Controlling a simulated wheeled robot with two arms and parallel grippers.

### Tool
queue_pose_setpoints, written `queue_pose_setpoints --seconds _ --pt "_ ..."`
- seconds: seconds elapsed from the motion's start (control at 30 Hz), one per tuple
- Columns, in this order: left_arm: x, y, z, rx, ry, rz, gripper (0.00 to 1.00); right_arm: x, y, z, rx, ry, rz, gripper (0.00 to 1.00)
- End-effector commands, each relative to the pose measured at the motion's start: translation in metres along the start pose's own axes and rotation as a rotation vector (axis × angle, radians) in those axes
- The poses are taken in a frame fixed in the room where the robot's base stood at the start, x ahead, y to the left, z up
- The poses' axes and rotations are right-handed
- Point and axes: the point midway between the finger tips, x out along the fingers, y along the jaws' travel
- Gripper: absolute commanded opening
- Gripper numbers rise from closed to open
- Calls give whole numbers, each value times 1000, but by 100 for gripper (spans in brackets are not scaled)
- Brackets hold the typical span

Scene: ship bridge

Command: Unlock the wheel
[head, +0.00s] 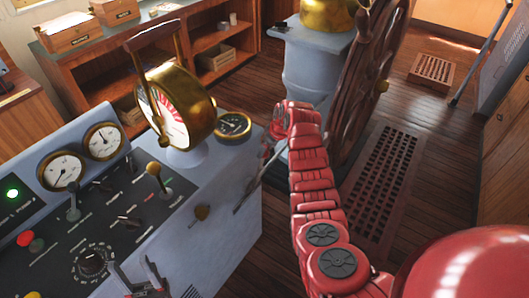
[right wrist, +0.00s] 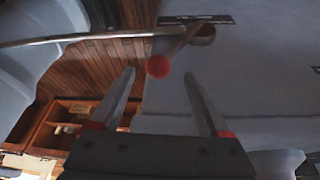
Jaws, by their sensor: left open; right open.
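The ship's wheel (head: 372,75) stands upright, its spokes and rim dark wood, beside the blue-grey pedestal (head: 312,65). In the right wrist view a lever with a red ball knob (right wrist: 158,67) stands out from a brass mount (right wrist: 203,34) on a grey face, near a dark plate (right wrist: 195,19). My right gripper (right wrist: 159,74) is open, its two fingers apart with the ball appearing between their tips. No contact with the ball can be made out. In the head view my red right arm reaches between console and pedestal, hiding part of that gap. My left gripper is out of view.
The control console (head: 225,235), with gauges, levers and a brass telegraph (head: 178,105), fills the left. A metal rod (right wrist: 90,37) crosses the wrist view. Wooden shelves (head: 215,40) stand behind. A floor grating (head: 385,175) lies right of my arm.

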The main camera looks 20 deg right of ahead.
Motion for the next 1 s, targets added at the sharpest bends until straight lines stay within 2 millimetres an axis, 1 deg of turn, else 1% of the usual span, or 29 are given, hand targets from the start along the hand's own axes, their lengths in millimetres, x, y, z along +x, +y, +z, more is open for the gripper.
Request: queue_pose_setpoints --seconds 0.27,0.3,0.33,0.5,0.7,1.0 --pt "2 0 0 0 0 0 53 26 0 -1 1 1 0 79" --pt "-5 0 1 0 0 0 53 34 3 1 7 4 1 79" --pt "-8 0 1 0 0 0 53 37 2 2 9 3 -2 79" --pt "-16 1 3 0 0 0 53 49 2 0 8 5 -1 79" --pt "-19 1 3 0 0 0 53 54 2 0 3 2 2 79" --pt "-19 1 3 0 0 0 53 54 2 -1 1 3 3 79"
